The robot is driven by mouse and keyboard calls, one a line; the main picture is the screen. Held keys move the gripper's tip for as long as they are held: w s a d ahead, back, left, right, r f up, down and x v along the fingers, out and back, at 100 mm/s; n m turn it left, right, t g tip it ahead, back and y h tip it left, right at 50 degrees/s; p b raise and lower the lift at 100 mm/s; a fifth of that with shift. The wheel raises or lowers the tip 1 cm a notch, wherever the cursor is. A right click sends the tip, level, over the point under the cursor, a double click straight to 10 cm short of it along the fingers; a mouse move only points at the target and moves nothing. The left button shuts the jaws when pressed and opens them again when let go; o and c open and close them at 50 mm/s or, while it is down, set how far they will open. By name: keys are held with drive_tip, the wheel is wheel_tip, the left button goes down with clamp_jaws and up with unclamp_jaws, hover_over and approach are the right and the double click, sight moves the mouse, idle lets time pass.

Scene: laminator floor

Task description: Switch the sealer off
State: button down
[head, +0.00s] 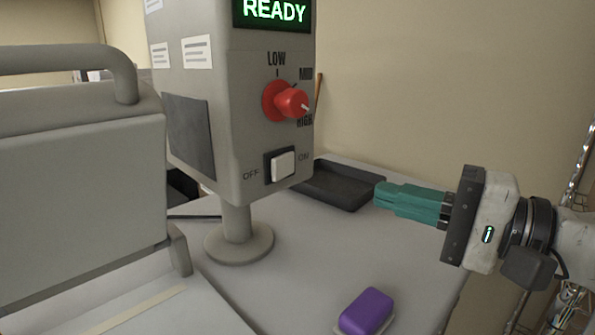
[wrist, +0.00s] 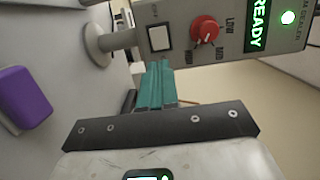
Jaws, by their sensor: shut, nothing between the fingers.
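The sealer's grey control box (head: 235,130) stands on a post above the table. Its white rocker switch (head: 283,166) sits low on the front in a black frame, between the words OFF and ON. I cannot tell which side is pressed. The display (head: 273,12) is lit and reads READY. My gripper (head: 380,193) is shut and empty, right of the box and apart from it, pointing left. In the wrist view the closed green fingertips (wrist: 160,66) appear just below the switch (wrist: 160,37), with a gap. A green lamp (wrist: 288,17) is lit beside the display.
A red knob (head: 285,102) sits above the switch, marked LOW, MID and HIGH. A dark tray (head: 340,185) lies behind the box. A purple block (head: 366,311) lies at the table's front. The sealer's large grey body (head: 80,170) fills the left.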

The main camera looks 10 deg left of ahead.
sight(280, 167)
drive_tip(key=p+x, duration=0.2)
drive_tip(key=x, duration=1.2)
